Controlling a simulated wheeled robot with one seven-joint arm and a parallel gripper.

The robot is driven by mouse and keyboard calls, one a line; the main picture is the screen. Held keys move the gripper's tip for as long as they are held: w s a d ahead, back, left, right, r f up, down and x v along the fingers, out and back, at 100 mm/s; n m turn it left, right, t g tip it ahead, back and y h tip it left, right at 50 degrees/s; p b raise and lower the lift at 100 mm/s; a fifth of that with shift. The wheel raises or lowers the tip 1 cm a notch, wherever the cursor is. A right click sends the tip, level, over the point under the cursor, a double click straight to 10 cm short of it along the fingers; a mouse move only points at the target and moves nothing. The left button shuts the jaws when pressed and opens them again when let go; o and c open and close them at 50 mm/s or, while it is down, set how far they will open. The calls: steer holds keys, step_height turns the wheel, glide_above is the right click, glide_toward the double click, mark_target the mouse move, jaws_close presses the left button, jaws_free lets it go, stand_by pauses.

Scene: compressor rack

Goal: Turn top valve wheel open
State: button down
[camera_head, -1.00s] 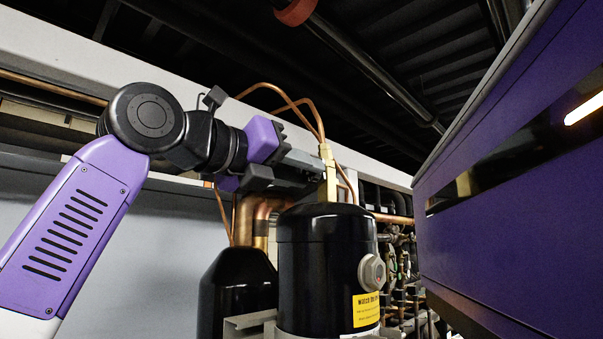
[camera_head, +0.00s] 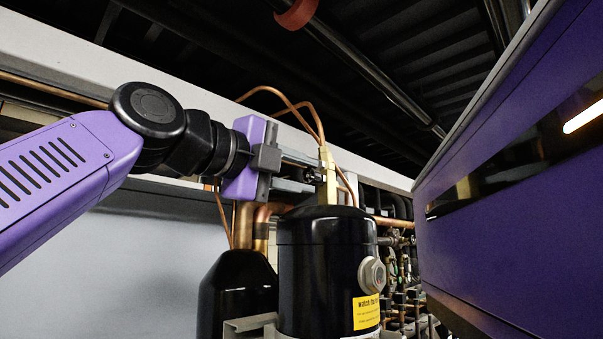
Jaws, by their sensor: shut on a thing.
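A brass valve body (camera_head: 327,172) stands upright on top of a black cylindrical vessel (camera_head: 322,260), with thin copper tubes at its upper end. My gripper (camera_head: 312,172) reaches in from the left, level with the valve, its fingers at the valve's left side. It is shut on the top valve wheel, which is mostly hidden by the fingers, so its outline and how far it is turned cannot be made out.
A second black vessel (camera_head: 236,293) stands left of the first, with thick copper pipes (camera_head: 262,226) behind. A large purple panel (camera_head: 515,190) fills the right side. A pale beam (camera_head: 70,55) and dark ceiling pipes (camera_head: 365,65) run overhead. A grey wall is at left.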

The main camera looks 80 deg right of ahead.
steer(key=n, duration=0.6)
steer(key=shift+n+p, duration=0.3)
stand_by(0.4)
steer(key=c, duration=1.1)
jaws_free()
steer(key=shift+w+a, duration=0.1)
steer(key=b+v, duration=0.2)
steer(key=v, duration=0.5)
steer(key=shift+w+a, duration=0.15)
steer(key=shift+a, duration=0.1)
